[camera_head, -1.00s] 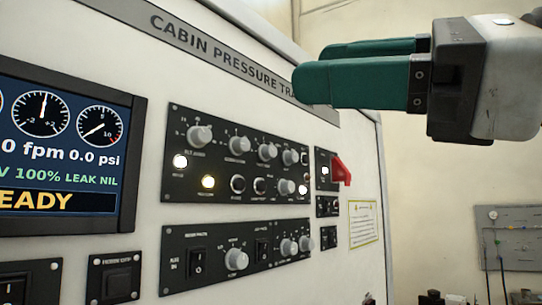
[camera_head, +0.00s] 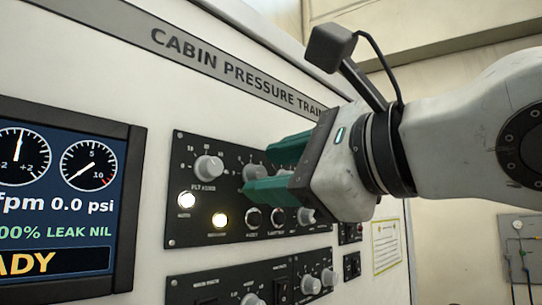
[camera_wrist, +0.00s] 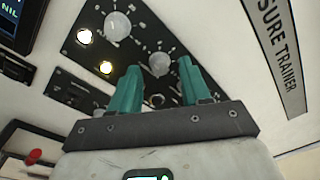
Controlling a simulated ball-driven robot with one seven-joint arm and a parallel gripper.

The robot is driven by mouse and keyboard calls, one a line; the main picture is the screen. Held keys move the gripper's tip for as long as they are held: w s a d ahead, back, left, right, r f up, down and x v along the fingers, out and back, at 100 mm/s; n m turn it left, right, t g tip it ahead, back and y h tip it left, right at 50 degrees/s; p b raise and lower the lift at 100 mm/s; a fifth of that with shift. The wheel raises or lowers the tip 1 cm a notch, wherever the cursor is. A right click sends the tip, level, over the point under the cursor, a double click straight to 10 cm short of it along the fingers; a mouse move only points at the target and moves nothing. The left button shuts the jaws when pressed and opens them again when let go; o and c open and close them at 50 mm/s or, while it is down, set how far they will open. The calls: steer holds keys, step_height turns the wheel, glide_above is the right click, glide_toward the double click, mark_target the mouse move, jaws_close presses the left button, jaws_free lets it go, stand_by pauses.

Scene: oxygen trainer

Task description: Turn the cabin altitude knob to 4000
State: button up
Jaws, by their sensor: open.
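The upper black panel (camera_head: 180,228) of the cabin pressure trainer carries a row of grey knobs. The leftmost knob (camera_head: 209,168) is fully visible, with a label beneath that seems to read as flight altitude. The second knob (camera_head: 251,172) lies at my gripper's fingertips, partly hidden; its label is not readable. My gripper (camera_head: 257,172) is open, its green fingers pointing at the panel above and below this knob. In the wrist view the second knob (camera_wrist: 160,63) appears ahead of the gap between the fingers (camera_wrist: 160,70). Whether they touch it cannot be told. The knobs further right are mostly hidden.
A lower panel (camera_head: 200,288) with switches and knobs is beneath. A display screen (camera_head: 60,190) stands at the left. A red part (camera_wrist: 34,156) shows in the wrist view.

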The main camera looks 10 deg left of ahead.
steer(key=shift+w+a, duration=0.3)
steer(key=shift+a, duration=0.1)
jaws_close()
